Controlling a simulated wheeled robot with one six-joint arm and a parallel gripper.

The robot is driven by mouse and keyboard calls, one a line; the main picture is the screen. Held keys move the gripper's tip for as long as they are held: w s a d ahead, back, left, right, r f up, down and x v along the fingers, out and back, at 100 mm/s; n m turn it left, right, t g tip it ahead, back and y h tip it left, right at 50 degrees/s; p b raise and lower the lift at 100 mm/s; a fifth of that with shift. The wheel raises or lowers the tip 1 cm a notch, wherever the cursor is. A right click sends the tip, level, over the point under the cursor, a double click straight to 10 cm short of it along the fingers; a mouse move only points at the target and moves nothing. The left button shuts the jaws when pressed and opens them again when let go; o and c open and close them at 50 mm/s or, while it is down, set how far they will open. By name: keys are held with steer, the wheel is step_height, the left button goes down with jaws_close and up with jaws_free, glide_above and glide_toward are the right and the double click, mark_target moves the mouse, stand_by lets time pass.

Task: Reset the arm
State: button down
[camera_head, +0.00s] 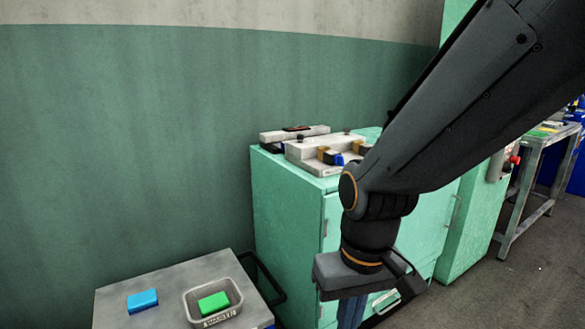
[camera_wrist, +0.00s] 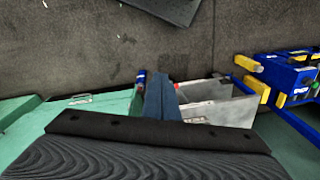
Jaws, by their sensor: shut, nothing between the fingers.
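My gripper (camera_head: 351,314) points down in front of the green cabinet in the head view, at the lower end of my dark arm. Its blue-grey fingers run out of the bottom of that picture. In the wrist view, my gripper's fingers (camera_wrist: 161,98) are together with nothing between them, above the floor and the cabinet side. My arm reaches in from the upper right of the head view and hides part of the cabinet and machine behind it.
The green cabinet (camera_head: 285,205) carries grey fixtures (camera_head: 318,157) on top. At lower left, a grey table (camera_head: 180,277) holds a blue block (camera_head: 142,300) and a grey tray (camera_head: 232,308) with a green block (camera_head: 213,303). A metal bench (camera_head: 535,150) stands right. Floor (camera_head: 500,295) is open at lower right.

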steer(key=s+d+r+m+p, duration=0.2)
steer(key=d+r+p, duration=0.8)
steer(key=p, duration=0.5)
step_height(320, 180, up, 3)
steer(key=shift+s+d+f+m+h+p, duration=0.1)
steer(key=shift+s+d+m+h+p, duration=0.1)
steer(key=shift+m+h+p, duration=0.15)
